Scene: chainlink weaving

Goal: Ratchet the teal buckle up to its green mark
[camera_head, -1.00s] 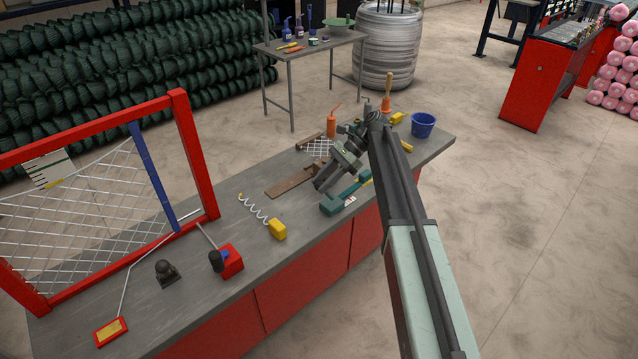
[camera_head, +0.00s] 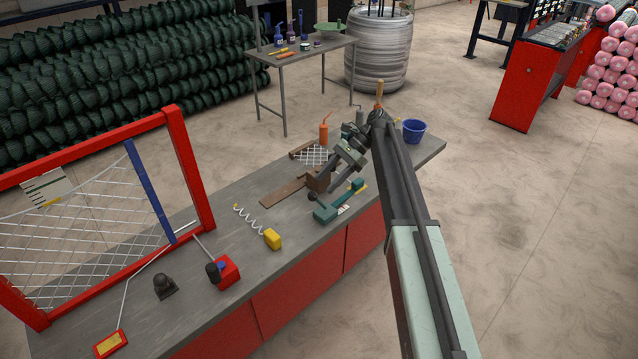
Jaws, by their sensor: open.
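The teal buckle (camera_head: 338,203) lies on the grey workbench near its front edge, with a raised teal handle at its right end. A small white tag with a red patch is beside it. I cannot make out a green mark on it. My gripper (camera_head: 316,190) is just behind and left of the buckle, pointing down toward the bench. It is open and appears apart from the buckle. Its fingers are dark and partly merge with a brown block, so their exact gap is hard to see.
A brown plank (camera_head: 284,191) lies left of my gripper. An orange bottle (camera_head: 324,133) and a blue bucket (camera_head: 414,131) stand farther back. A red frame (camera_head: 186,165) with mesh stands left.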

